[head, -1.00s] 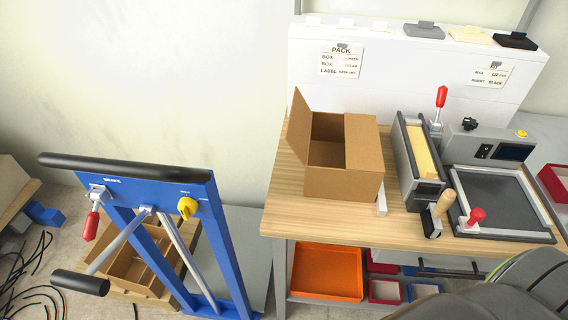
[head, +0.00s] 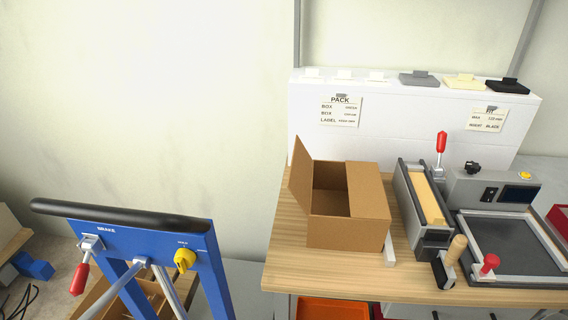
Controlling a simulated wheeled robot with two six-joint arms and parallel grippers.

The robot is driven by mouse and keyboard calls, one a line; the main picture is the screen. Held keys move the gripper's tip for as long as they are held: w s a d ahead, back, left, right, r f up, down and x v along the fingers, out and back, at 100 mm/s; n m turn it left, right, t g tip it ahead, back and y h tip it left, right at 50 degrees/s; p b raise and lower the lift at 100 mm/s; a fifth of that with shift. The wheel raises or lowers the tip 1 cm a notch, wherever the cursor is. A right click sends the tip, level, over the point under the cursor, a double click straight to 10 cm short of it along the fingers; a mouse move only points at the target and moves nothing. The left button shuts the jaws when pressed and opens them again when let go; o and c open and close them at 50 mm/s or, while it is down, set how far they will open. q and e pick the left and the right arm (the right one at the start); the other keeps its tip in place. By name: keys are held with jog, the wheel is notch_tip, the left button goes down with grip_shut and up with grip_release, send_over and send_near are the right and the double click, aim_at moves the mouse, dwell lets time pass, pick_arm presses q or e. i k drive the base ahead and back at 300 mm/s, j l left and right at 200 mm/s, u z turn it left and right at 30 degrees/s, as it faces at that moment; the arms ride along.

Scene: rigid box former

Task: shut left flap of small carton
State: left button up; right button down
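The small carton (head: 345,232) is a brown cardboard box near the left end of the wooden workbench. Its left flap (head: 300,174) stands up, tilted a little outward to the left. Its right flap (head: 368,190) lies flat over the right part of the opening. The left part of the opening is uncovered and shows the dark inside. Neither of my grippers is in the head view.
A grey device with a tan strip (head: 425,197) and a red-handled lever (head: 441,142) stands right of the carton. A framed dark plate (head: 500,238) lies further right. A white panel with signs is behind. A blue frame with a black bar (head: 120,214) stands left of the bench.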

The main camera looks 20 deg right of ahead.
aim_at(299, 180)
jog(key=i+j+z, duration=0.15)
jog(key=j, duration=0.5)
jog(key=j+z, duration=0.15)
jog(key=j, duration=0.5)
jog(key=z, duration=1.25)
